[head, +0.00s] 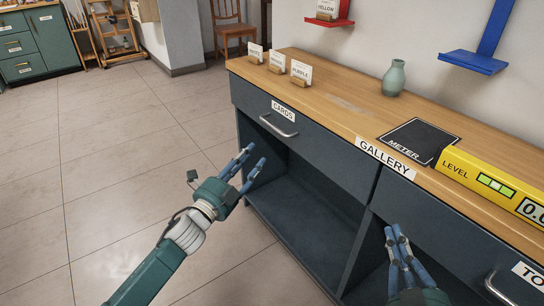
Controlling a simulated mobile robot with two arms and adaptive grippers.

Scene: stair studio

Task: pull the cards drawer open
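The cards drawer (309,139) is the dark grey front at the left of the wooden-topped cabinet. It carries a white CARDS label (283,111) and a metal bar handle (278,126). The drawer front looks flush with the cabinet. My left gripper (252,159) is below and left of the handle, apart from it, with its blue fingers spread and nothing between them. My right gripper (396,232) is at the lower right, in front of the cabinet, with its fingers close together at the tips; whether they touch is unclear.
The cabinet top (340,92) bears small card holders (277,62), a green vase (394,78), a black METER mat (418,140) and a yellow LEVEL box (495,185). An open shelf (300,215) lies under the drawer. Another handle (498,290) is at lower right. The tiled floor at left is clear.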

